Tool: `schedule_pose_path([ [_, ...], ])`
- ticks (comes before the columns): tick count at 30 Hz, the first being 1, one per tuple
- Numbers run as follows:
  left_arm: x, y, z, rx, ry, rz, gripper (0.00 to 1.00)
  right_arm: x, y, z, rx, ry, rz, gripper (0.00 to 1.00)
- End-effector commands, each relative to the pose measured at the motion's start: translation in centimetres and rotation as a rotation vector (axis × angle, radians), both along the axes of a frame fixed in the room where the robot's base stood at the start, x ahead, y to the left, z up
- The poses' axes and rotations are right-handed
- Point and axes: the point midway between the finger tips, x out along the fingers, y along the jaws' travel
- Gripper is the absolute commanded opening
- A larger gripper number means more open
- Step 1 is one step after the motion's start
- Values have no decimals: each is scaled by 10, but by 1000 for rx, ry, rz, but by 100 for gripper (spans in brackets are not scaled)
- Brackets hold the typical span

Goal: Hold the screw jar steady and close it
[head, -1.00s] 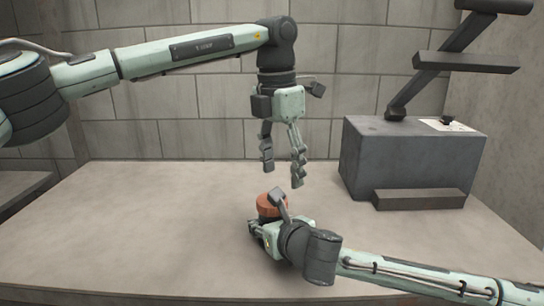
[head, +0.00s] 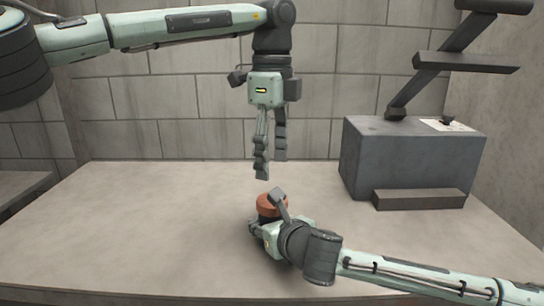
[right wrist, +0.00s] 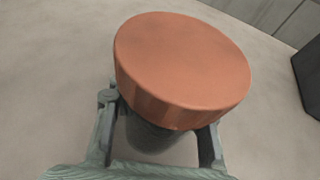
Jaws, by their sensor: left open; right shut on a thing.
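The screw jar has a dark body (right wrist: 148,135) and a wide orange-red lid (right wrist: 182,62) on top. In the head view the lid (head: 271,203) shows just behind my right gripper, and the body is mostly hidden. My right gripper (head: 258,228) lies low over the table and is shut on the jar body; in the right wrist view its fingers stand on both sides of the body, below the lid. My left gripper (head: 270,168) points down above the lid, open and empty, with a gap between its fingertips and the lid. How tightly the lid is seated cannot be told.
A grey block-shaped stand (head: 405,165) with a dark angled arm (head: 425,75) is at the back right of the table (head: 140,235). A low dark step (head: 418,199) lies before it. The table's left and front areas are clear.

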Motion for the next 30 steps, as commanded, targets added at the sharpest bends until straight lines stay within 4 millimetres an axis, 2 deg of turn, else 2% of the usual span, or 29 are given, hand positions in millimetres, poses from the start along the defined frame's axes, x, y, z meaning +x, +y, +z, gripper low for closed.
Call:
schedule_pose_path([
  [9,0,0,0,0,0,9,62,0,0,0,0,1,0,0],
  [13,0,0,-6,0,1,8,62,0,0,-1,0,1,0,0],
  [24,0,0,-60,0,1,7,62,0,0,0,0,1,0,0],
  [30,0,0,-77,0,-1,8,62,0,0,0,0,1,0,0],
])
